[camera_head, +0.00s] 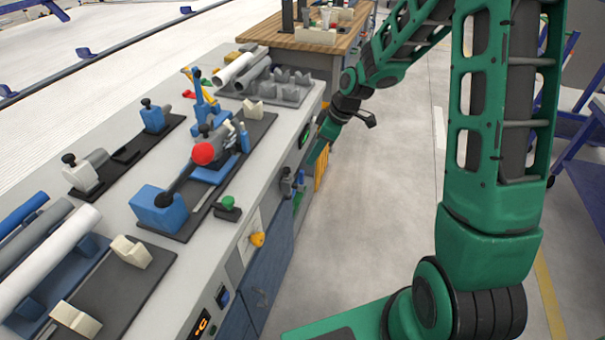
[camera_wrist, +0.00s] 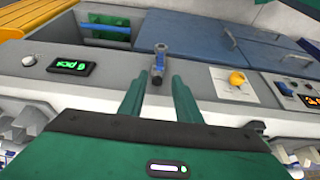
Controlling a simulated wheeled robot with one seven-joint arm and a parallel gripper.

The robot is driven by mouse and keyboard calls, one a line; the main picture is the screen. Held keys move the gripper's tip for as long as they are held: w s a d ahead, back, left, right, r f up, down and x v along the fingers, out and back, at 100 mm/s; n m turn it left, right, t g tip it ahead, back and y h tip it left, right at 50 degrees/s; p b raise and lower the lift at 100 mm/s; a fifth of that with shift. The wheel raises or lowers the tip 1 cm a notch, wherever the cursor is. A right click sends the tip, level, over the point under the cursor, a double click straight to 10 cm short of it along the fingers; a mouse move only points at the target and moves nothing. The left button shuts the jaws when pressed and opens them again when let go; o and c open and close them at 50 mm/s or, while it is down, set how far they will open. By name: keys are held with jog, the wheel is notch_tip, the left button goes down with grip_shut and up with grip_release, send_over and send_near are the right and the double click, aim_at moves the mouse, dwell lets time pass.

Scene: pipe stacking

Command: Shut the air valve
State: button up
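The air valve, a small grey and blue fitting (camera_wrist: 159,62), sits on the bench's front panel. In the wrist view it lies straight ahead, in line with the gap between my fingers. In the head view small valve fittings (camera_head: 287,185) show on the bench front, just below my gripper (camera_head: 314,157). My gripper (camera_wrist: 158,80) is open, its two green fingers apart with nothing held between them. The fingertips are close to the valve, but I cannot tell whether they touch it. The valve's lever position is too small to tell.
A green-lit display (camera_wrist: 70,67) and a yellow knob (camera_wrist: 237,78) flank the valve on the panel. The bench top (camera_head: 233,114) carries pipes, clamps and a red-knobbed fixture (camera_head: 203,153). Blue cabinet doors (camera_head: 268,262) are below.

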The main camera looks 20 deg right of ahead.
aim_at(303, 172)
jog(key=x, duration=1.1)
jog(key=shift+w, duration=0.1)
